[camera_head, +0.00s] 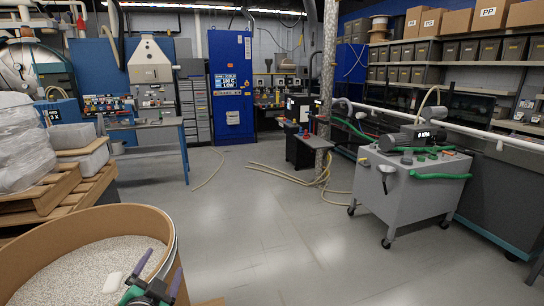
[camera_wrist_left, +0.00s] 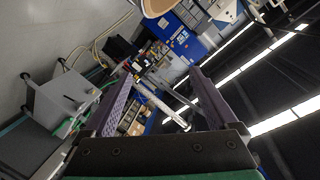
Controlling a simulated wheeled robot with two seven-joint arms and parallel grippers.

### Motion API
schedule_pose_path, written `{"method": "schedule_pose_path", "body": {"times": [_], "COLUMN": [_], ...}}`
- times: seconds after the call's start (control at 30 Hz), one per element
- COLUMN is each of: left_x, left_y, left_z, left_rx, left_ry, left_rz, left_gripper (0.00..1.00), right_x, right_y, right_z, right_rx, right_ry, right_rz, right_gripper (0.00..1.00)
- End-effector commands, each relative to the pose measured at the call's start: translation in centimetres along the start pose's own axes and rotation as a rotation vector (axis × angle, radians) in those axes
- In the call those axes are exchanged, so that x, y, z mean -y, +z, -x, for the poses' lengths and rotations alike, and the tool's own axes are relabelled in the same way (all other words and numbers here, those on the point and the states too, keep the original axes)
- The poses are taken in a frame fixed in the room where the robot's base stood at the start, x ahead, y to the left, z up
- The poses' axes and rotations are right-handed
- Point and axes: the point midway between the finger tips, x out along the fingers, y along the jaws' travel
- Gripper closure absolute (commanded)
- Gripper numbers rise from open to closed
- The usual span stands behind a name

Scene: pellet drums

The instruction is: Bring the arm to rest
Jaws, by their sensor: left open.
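My left gripper (camera_head: 163,262) shows at the bottom of the head view, in front of the right side of a drum of pellets (camera_head: 168,232). Its two purple-grey fingers are spread apart. In the left wrist view the same gripper (camera_wrist_left: 162,76) is open, with nothing between the fingers. A small white object (camera_head: 113,283) lies on the pale pellets (camera_head: 75,265), just left of the gripper; what it is cannot be told. My right gripper is in neither view.
Wrapped sacks on wooden pallets (camera_head: 75,190) stand behind the drum at left. A grey wheeled cart (camera_head: 410,195) with green hoses stands at right. A blue cabinet (camera_head: 231,90) and shelves line the back. The middle floor (camera_head: 265,220) is mostly clear, with loose yellowish hoses (camera_head: 285,175).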

Motion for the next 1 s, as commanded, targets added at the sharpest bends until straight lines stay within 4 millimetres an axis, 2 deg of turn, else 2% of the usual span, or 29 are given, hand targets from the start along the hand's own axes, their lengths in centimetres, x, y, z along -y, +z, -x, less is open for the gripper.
{"method": "schedule_pose_path", "body": {"times": [0.03, 0.1, 0.2, 0.3, 0.4, 0.57, 0.6, 0.7, 0.87, 0.97, 1.0], "left_x": [-1.8, -4.1, -7.2, -9.8, -12.1, -15.2, -16.8, -19.7, -24.9, -28.8, -30.5], "left_y": [3.5, 7.3, 11.2, 13.8, 15.5, 17.2, 18.8, 21.7, 27.1, 31.4, 33.5], "left_z": [1.2, 3.1, 6.2, 9.4, 12.7, 18.1, 17.0, 15.7, 14.4, 14.1, 14.2], "left_rx": [0.134, 0.297, 0.480, 0.627, 0.752, 0.926, 0.928, 0.939, 0.964, 0.981, 0.990], "left_ry": [0.064, 0.149, 0.264, 0.371, 0.474, 0.639, 0.635, 0.639, 0.651, 0.660, 0.665], "left_rz": [0.087, 0.177, 0.267, 0.330, 0.378, 0.434, 0.426, 0.420, 0.409, 0.402, 0.398], "left_gripper": [0.08, 0.08, 0.08, 0.08, 0.08, 0.08, 0.08, 0.08, 0.08, 0.08, 0.08], "right_x": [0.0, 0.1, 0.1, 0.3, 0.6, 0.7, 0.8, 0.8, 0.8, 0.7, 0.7], "right_y": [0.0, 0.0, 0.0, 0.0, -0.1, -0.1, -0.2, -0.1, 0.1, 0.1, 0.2], "right_z": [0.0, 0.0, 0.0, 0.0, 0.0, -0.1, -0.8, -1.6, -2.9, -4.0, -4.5], "right_rx": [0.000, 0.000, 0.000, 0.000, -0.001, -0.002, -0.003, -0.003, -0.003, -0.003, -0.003], "right_ry": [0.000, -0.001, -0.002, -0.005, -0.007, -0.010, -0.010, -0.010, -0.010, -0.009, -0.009], "right_rz": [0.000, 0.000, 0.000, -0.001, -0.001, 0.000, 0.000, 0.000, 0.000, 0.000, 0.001], "right_gripper": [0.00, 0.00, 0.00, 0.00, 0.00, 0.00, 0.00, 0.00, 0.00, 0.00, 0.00]}}
